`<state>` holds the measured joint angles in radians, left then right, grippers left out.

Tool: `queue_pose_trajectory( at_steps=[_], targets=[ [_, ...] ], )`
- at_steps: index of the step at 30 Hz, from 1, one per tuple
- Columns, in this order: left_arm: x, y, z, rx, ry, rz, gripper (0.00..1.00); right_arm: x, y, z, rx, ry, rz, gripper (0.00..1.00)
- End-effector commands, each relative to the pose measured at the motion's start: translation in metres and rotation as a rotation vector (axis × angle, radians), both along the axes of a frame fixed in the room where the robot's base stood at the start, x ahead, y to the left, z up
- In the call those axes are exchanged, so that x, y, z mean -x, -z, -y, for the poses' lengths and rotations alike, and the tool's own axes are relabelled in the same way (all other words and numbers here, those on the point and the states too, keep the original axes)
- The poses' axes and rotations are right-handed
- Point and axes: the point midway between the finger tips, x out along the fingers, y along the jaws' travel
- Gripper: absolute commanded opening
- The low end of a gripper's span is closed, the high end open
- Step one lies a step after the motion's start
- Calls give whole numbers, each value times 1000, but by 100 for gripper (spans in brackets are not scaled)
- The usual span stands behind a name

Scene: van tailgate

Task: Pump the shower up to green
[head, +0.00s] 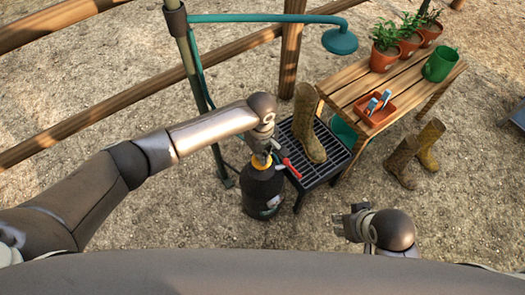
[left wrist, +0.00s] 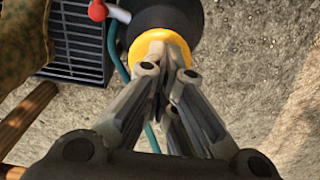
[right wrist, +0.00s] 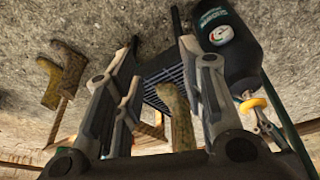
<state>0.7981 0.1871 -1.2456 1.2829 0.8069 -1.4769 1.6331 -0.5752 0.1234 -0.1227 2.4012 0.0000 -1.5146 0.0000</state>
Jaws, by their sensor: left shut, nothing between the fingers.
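The shower's dark pump tank (head: 263,190) stands on the ground, with a yellow collar (left wrist: 135,50) at its top. A round white gauge (right wrist: 222,34) shows on its side in the right wrist view; its needle is too small to read surely. A teal shower head (head: 340,41) hangs from a pipe above. My left gripper (head: 266,152) is over the tank's top, pointing down. In the left wrist view its shut fingers (left wrist: 163,50) cover the collar's middle, so the pump handle is hidden. My right gripper (head: 350,222) is open and empty, right of the tank.
A wooden bench (head: 350,88) holds pots, a green mug and an orange tray. Two boots (head: 415,158) stand right.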

Motion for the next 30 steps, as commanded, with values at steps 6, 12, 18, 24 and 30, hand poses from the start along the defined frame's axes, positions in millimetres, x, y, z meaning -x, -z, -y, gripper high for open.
queue_pose_trajectory(
  at_steps=[6, 12, 18, 24, 30],
  targets=[
    [2, -4, 0, 0, 1, -5, 0, -7, 27, -2, -3, 2, -19, 37],
    [2, -9, 1, 0, 1, -5, 0, -10, 47, -3, -2, 0, -28, 37],
    [3, -13, 1, 1, 1, -6, 0, -12, 67, -4, -2, -2, -38, 37],
    [3, -18, 1, 1, 1, -6, 0, -11, 87, -4, -1, -4, -48, 37],
    [3, -23, 1, 0, 1, -6, 0, -9, 106, -4, 0, -6, -58, 37]
  ],
)
